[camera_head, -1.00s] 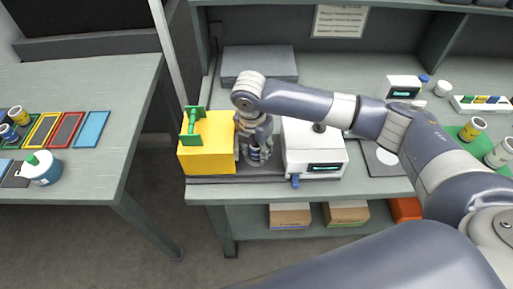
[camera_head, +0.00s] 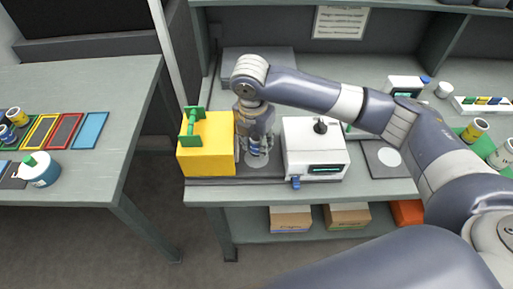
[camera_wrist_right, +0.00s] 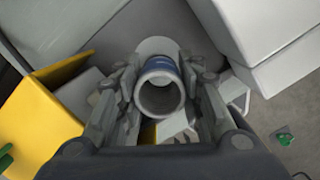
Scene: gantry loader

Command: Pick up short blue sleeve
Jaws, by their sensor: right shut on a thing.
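The short blue sleeve (camera_head: 254,148) is a small hollow cylinder with a blue band and grey ends. In the right wrist view I look into the open end of the sleeve (camera_wrist_right: 161,96), between the two fingers. My right gripper (camera_head: 256,143) points down and is shut on the sleeve, which looks upright. The sleeve is above a pale round disc (camera_head: 257,163) between the yellow box and the white device. My left gripper is not in view.
A yellow box (camera_head: 207,150) with a green handle stands close left of the gripper. A white device (camera_head: 314,145) with a display stands close right. A grey flat box (camera_head: 258,65) lies behind. The table at left holds coloured frames, sleeves and a blue-white container (camera_head: 42,170).

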